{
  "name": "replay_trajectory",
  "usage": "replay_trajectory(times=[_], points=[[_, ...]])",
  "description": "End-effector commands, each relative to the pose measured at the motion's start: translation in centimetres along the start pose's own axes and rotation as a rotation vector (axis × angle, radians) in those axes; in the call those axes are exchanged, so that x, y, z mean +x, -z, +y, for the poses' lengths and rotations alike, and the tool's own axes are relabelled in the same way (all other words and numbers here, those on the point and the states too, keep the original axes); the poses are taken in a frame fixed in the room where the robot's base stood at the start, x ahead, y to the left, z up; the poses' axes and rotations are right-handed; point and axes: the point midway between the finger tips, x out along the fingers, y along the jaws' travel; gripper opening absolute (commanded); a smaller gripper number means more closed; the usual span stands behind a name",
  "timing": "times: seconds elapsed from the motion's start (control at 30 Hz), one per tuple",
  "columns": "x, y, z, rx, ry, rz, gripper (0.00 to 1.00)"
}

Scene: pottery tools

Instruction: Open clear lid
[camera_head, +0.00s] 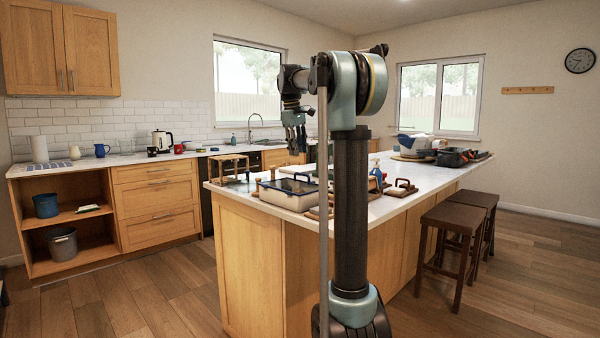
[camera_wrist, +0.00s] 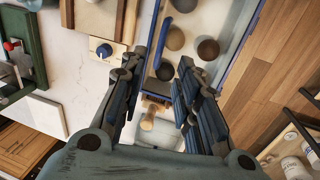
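A white bin with a blue rim (camera_head: 287,198) stands on the near end of the island counter. In the wrist view the bin (camera_wrist: 241,42) lies beneath my gripper, with its blue edges running lengthwise. My gripper (camera_head: 296,140) hangs fingers down above the counter. In the wrist view its fingers (camera_wrist: 160,62) are spread apart with nothing held between them. They partly hide the bin's near part.
A wooden stand (camera_head: 230,167) and small boards with handles are close around the bin. Black and blue containers (camera_head: 453,157) stand farther along the counter. Two dark stools (camera_head: 452,216) stand at the right side.

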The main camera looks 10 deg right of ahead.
Motion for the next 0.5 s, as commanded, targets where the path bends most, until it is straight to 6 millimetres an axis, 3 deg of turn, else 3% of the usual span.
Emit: replay_trajectory(times=[0.3, 0.5], points=[[5.6, 0.0, 0.0, 0.001, 0.000, 0.000, 0.30], [8.0, 0.0, 0.0, 0.000, 0.000, 0.000, 0.30]])
